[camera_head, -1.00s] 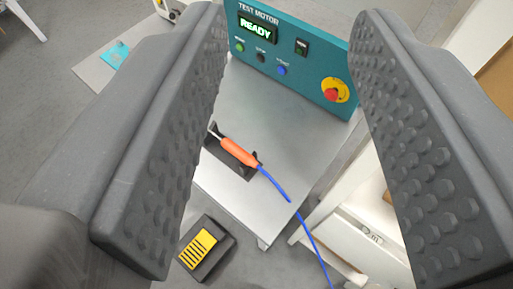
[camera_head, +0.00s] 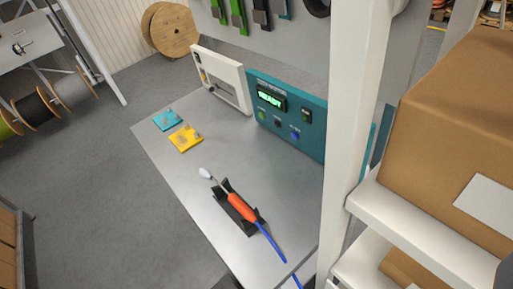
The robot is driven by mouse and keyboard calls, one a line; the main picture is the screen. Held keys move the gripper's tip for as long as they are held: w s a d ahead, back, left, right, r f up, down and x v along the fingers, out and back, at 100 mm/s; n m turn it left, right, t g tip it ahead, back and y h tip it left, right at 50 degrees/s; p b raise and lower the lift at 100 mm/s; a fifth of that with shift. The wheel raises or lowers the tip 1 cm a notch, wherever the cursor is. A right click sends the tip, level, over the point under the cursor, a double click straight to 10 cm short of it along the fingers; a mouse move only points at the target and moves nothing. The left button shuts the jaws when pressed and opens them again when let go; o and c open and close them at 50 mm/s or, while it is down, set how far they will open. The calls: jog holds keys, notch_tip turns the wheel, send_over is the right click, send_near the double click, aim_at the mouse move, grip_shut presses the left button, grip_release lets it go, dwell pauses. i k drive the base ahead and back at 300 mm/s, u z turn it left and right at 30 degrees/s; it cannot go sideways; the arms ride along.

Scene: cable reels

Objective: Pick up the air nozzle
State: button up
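The air nozzle (camera_head: 241,207) has an orange handle, a thin metal stem and a whitish rounded tip at its upper left end. It rests on a black holder (camera_head: 231,207) on the grey metal bench (camera_head: 185,195). A blue hose (camera_head: 270,243) runs from its lower end to the lower right, past the bench edge. My gripper is not in view, so I cannot see its fingers or its distance from the nozzle.
A teal test motor panel (camera_head: 290,118) reading READY and a white device (camera_head: 222,80) stand at the bench's back. Teal (camera_head: 167,120) and yellow (camera_head: 185,138) plates lie left. A white shelf post (camera_head: 350,130) and cardboard box (camera_head: 455,120) crowd the right.

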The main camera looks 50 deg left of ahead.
aim_at(244, 209)
jog(key=u, duration=0.05)
jog(key=k, duration=1.1)
jog(key=u, duration=0.45)
jog(key=i, duration=1)
